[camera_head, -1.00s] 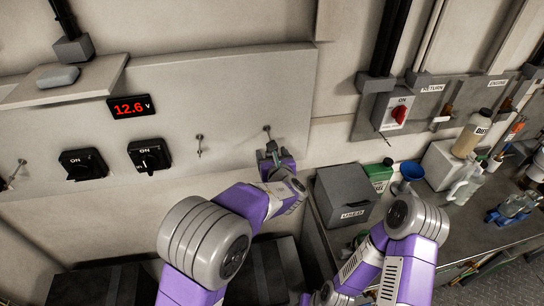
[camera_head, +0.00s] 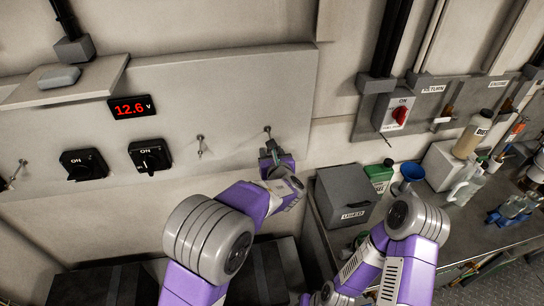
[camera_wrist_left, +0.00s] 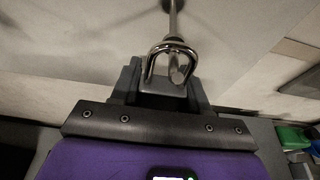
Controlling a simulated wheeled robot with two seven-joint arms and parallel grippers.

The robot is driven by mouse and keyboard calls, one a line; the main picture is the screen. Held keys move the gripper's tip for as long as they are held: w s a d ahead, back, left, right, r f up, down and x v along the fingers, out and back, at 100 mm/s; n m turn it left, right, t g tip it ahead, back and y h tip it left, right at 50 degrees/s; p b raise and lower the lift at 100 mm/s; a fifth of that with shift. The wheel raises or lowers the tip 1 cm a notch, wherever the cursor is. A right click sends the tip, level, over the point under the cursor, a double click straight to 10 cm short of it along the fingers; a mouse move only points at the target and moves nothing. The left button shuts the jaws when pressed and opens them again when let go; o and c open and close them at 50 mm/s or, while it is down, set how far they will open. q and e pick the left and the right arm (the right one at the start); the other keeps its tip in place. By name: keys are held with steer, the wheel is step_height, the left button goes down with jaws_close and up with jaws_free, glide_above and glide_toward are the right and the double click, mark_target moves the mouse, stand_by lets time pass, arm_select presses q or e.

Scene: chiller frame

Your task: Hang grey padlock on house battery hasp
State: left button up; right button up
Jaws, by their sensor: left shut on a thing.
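My left gripper (camera_head: 270,153) is raised at the right part of the wall panel, just below a metal peg (camera_head: 267,130). In the left wrist view its jaws (camera_wrist_left: 160,85) are shut on the grey padlock (camera_wrist_left: 165,87), whose body is mostly hidden between them. The padlock's shiny shackle (camera_wrist_left: 172,46) stands up out of the jaws. A metal rod (camera_wrist_left: 173,15) comes from the wall down to the top of the shackle. They overlap in this view; I cannot tell whether the shackle is around the rod or only in front of it. My right gripper is out of view.
Another peg (camera_head: 200,140) and two black ON switches (camera_head: 150,156) (camera_head: 84,164) are further left on the panel (camera_head: 225,90). A grey box (camera_head: 346,195), a green bottle (camera_head: 379,176) and a blue funnel (camera_head: 411,171) stand on the bench at the right.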

arm_select(q)
steer(key=shift+r, duration=0.2)
steer(key=f+v, duration=0.2)
steer(key=v, duration=0.6)
steer(key=s+f+b+v, duration=0.1)
steer(key=f+v, duration=0.1)
steer(key=v, duration=0.7)
steer(key=shift+s+d+r, duration=0.15)
steer(key=shift+s+d, duration=0.1)
steer(key=shift+s, duration=0.1)
